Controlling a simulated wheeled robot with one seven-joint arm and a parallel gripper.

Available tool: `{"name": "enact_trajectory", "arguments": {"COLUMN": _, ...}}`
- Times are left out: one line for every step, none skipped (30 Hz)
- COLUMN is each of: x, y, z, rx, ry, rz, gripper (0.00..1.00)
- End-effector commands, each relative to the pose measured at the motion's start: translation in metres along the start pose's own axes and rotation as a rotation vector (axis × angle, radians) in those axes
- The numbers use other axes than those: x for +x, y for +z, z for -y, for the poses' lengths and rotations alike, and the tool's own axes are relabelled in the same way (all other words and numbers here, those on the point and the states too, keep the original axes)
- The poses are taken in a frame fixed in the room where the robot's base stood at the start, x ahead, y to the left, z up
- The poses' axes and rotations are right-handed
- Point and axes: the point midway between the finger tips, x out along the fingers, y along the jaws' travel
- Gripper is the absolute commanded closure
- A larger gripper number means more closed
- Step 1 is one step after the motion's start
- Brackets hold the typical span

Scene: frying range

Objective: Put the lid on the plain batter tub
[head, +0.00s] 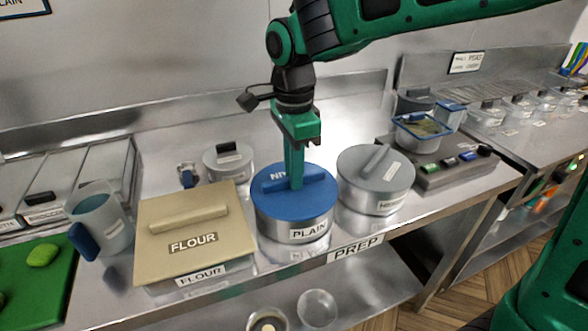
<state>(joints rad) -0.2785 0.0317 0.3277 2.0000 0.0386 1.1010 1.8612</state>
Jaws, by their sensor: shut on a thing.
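The plain batter tub (301,234) is a round metal tub labelled PLAIN near the front edge of the counter. A blue lid (317,203) with a raised bar handle lies over its top and looks level, covering the opening. Whether it is fully seated cannot be told. My gripper (292,183) points down from above and is shut on the lid's handle. The fingers hide part of the handle and of the lettering on the lid.
A beige flour bin (158,253) stands close on the left, and a grey-lidded tub (372,178) close on the right. A smaller grey-lidded tub (228,162) is behind. A jug (98,220) with a blue handle stands farther left. The PREP edge (354,249) is in front.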

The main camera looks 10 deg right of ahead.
Motion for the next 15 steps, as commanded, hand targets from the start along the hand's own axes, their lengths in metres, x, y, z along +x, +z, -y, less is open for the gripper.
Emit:
{"name": "enact_trajectory", "arguments": {"x": -0.0001, "y": 0.0, "z": 0.0001, "rx": 0.0, "ry": 0.0, "rz": 0.0, "gripper": 1.0}}
{"name": "enact_trajectory", "arguments": {"x": -0.0001, "y": 0.0, "z": 0.0001, "rx": 0.0, "ry": 0.0, "rz": 0.0, "gripper": 1.0}}
{"name": "enact_trajectory", "arguments": {"x": -0.0001, "y": 0.0, "z": 0.0001, "rx": 0.0, "ry": 0.0, "rz": 0.0, "gripper": 1.0}}
{"name": "enact_trajectory", "arguments": {"x": -0.0001, "y": 0.0, "z": 0.0001, "rx": 0.0, "ry": 0.0, "rz": 0.0, "gripper": 0.86}}
{"name": "enact_trajectory", "arguments": {"x": -0.0002, "y": 0.0, "z": 0.0001, "rx": 0.0, "ry": 0.0, "rz": 0.0, "gripper": 0.78}}
{"name": "enact_trajectory", "arguments": {"x": -0.0002, "y": 0.0, "z": 0.0001, "rx": 0.0, "ry": 0.0, "rz": 0.0, "gripper": 0.69}}
{"name": "enact_trajectory", "arguments": {"x": -0.0002, "y": 0.0, "z": 0.0001, "rx": 0.0, "ry": 0.0, "rz": 0.0, "gripper": 0.66}}
{"name": "enact_trajectory", "arguments": {"x": -0.0002, "y": 0.0, "z": 0.0001, "rx": 0.0, "ry": 0.0, "rz": 0.0, "gripper": 0.66}}
{"name": "enact_trajectory", "arguments": {"x": -0.0002, "y": 0.0, "z": 0.0001, "rx": 0.0, "ry": 0.0, "rz": 0.0, "gripper": 0.66}}
{"name": "enact_trajectory", "arguments": {"x": -0.0002, "y": -0.0001, "z": 0.0001, "rx": 0.0, "ry": 0.0, "rz": 0.0, "gripper": 0.66}}
{"name": "enact_trajectory", "arguments": {"x": -0.0002, "y": 0.0, "z": 0.0001, "rx": 0.0, "ry": 0.0, "rz": 0.0, "gripper": 0.66}}
{"name": "enact_trajectory", "arguments": {"x": -0.0002, "y": 0.0, "z": 0.0001, "rx": 0.0, "ry": 0.0, "rz": 0.0, "gripper": 0.66}}
{"name": "enact_trajectory", "arguments": {"x": -0.0002, "y": -0.0001, "z": 0.0001, "rx": 0.0, "ry": 0.0, "rz": 0.0, "gripper": 0.66}}
{"name": "enact_trajectory", "arguments": {"x": -0.0001, "y": -0.0001, "z": 0.0, "rx": 0.0, "ry": 0.0, "rz": 0.0, "gripper": 0.66}}
{"name": "enact_trajectory", "arguments": {"x": -0.0006, "y": -0.0001, "z": 0.0001, "rx": 0.0, "ry": 0.0, "rz": 0.0, "gripper": 0.66}}
